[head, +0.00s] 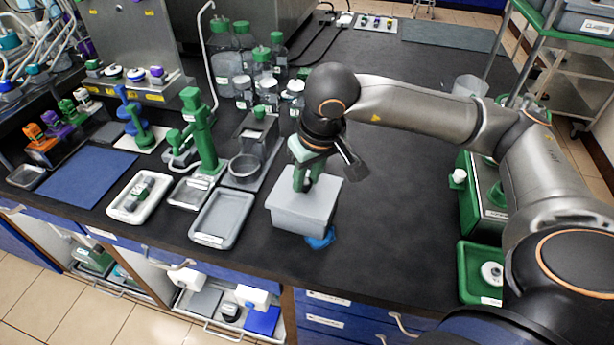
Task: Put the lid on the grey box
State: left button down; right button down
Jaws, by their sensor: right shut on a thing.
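The grey box (295,220) stands on the dark bench, near its front edge and left of the bench's open middle. A light grey lid (322,194) lies over the box's top, lined up with its rim. I cannot tell whether it touches all round. A green upright handle (301,178) rises from the lid. My right gripper (308,163) comes down from above and is shut on this handle. The gripper and handle hide the middle and back of the lid. My left gripper is not in view.
A blue object (321,238) lies against the box's front right corner. A grey tray (222,219) and a green-handled stand (202,135) are to the left. Bottles (262,66) stand behind. A green tray (480,272) is at right. The bench between is clear.

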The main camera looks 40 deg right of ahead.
dwell(0.3)
jog(key=c, duration=0.6)
grip_release()
jog(key=shift+o, duration=0.4)
jog(key=o, duration=0.4)
jog(key=shift+o, duration=0.2)
jog(key=shift+r+p, duration=1.95)
jog(key=shift+r, duration=1.1)
jog(key=shift+f, duration=0.1)
